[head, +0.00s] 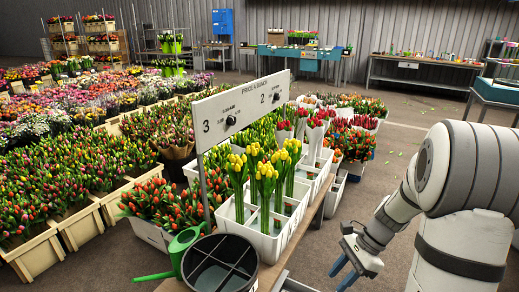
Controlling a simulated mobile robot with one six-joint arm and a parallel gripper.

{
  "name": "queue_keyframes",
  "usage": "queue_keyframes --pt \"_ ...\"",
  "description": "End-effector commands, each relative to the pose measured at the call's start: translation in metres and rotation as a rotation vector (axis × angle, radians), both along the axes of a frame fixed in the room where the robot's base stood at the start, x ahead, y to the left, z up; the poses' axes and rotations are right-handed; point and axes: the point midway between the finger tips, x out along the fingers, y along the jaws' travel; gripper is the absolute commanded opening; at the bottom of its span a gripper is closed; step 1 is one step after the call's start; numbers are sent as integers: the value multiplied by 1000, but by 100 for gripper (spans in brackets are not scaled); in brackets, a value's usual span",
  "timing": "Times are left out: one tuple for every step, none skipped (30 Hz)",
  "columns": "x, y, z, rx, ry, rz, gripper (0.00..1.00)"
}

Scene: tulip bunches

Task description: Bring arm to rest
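My gripper (343,273) hangs at the lower right, pointing down and to the left over the grey floor. Its two blue-tipped fingers stand a little apart with nothing visible between them. My white and grey arm (455,170) is bent and fills the right side. The gripper is to the right of the white crate (262,243) of yellow tulips (266,172), apart from it.
A black divided bucket (220,265) and a green watering can (180,248) stand at the bottom centre. A price sign (240,105) with knobs stands above the tulip crates. Wooden flower crates (37,254) fill the left. Workbenches (425,75) line the back wall. Floor between is open.

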Motion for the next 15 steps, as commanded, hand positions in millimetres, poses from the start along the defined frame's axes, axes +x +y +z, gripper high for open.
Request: queue_keyframes --pt "-8 9 33 -36 -59 89 34" --pt "-13 12 45 -56 -91 143 34" --pt "-19 17 60 -82 -134 217 34" --pt "-25 21 71 -102 -166 272 34" --pt "-30 24 83 -123 -199 329 34" --pt "-37 28 97 -149 -240 404 34" --pt "-42 31 108 -168 -270 459 34" --pt "-47 34 118 -190 -302 516 34" --pt "-55 37 132 -216 -342 592 34" --pt "-60 39 142 -236 -373 648 34" --pt "-66 41 152 -257 -402 704 34" --pt "-73 44 164 -283 -440 780 34" --pt "-79 46 174 -304 -468 837 34" --pt "-84 48 182 -325 -496 891 34" --pt "-91 49 193 -352 -530 961 34"
